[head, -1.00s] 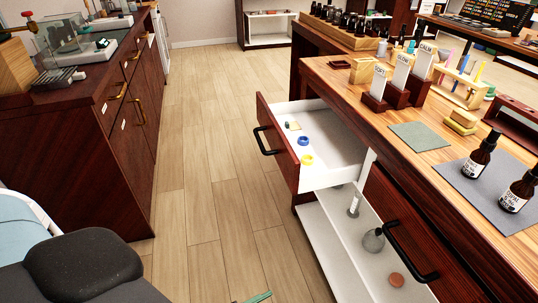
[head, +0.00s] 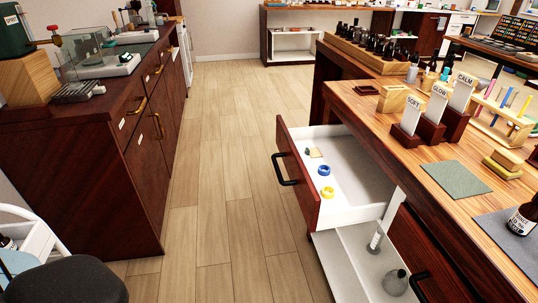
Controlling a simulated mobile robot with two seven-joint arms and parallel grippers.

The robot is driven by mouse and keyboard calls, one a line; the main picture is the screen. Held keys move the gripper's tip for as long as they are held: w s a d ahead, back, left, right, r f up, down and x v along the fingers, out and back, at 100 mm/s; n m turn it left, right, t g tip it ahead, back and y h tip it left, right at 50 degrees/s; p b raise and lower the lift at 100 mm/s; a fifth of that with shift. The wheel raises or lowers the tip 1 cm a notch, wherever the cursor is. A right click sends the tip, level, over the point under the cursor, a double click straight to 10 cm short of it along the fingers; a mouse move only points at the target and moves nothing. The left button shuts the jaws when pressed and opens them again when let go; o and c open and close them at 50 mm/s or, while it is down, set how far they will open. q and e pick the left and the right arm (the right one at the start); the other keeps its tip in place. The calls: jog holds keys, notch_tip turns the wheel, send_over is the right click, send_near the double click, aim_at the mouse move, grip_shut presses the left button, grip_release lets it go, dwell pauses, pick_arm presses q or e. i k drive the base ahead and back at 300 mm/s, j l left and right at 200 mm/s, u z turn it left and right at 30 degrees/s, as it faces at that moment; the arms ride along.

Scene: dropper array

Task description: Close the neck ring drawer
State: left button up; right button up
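The neck ring drawer (head: 298,180) stands pulled open from the wooden workbench (head: 412,160) in the head view. It has a dark red-brown front, a white inside and a black bar handle (head: 284,170). Inside lie a blue ring (head: 324,170), a yellow ring (head: 327,192) and a small tan piece (head: 315,153) with a dark piece beside it. Neither of my grippers is in view, and nothing touches the drawer front or handle.
Below the drawer is a white compartment (head: 345,265) with a bottle and a round grey flask (head: 395,282). Wooden floor (head: 225,180) is clear left of the drawer. A dark cabinet (head: 120,170) stands at left. A dark padded shape (head: 65,282) fills the bottom left corner.

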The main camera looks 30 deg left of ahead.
aim_at(364, 193)
jog(key=i+u, duration=0.75)
jog(key=u, duration=0.15)
